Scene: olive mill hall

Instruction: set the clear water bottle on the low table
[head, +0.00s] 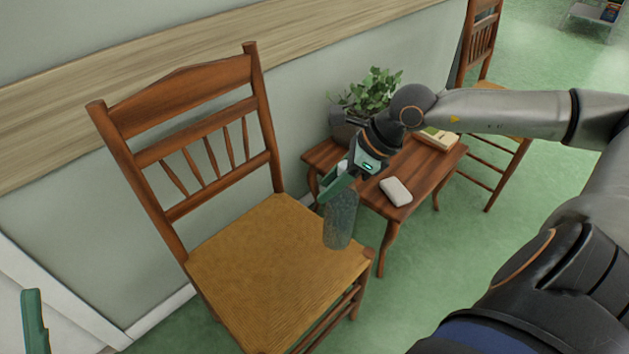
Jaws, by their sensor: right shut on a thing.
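The clear water bottle (341,222) hangs nearly upright, its top between the green fingers of my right gripper (341,183), which is shut on it. In the picture its lower part overlaps the right corner of the chair seat; I cannot tell its height above it. The low table (441,174) is dark wood and stands just right of the bottle, partly hidden by my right gripper and arm. One green finger of my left gripper (34,318) shows at the lower left edge; the rest is out of frame.
A potted plant (372,92) stands at the table's back, a white rounded object (396,191) near its front edge, and a yellowish book-like object (438,138) at its right. A wooden chair (262,270) with a woven seat stands left of the table. Another chair (483,45) stands behind right.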

